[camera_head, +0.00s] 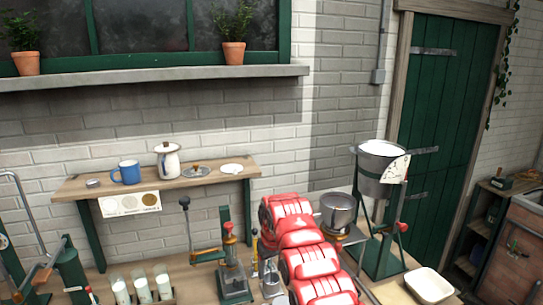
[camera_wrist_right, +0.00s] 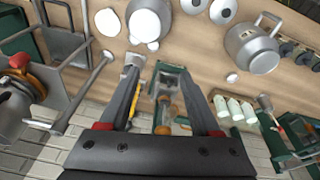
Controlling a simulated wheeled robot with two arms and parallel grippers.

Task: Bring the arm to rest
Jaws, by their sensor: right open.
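My right arm (camera_head: 300,240), with red and white links, reaches up from the bottom middle of the head view over the bench. Its gripper is mostly hidden there behind the links. In the right wrist view my right gripper (camera_wrist_right: 155,72) has its two dark fingers apart, with nothing held between them. Beyond the fingers stands a green-framed device (camera_wrist_right: 172,82) on the bench. I cannot tell whether the fingers touch anything. My left arm and gripper are not in view.
A steel pot (camera_head: 339,211) and a large steel hopper (camera_head: 379,170) on a green stand are right of my arm. A green press (camera_head: 233,275) and milk glasses (camera_head: 142,289) are left.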

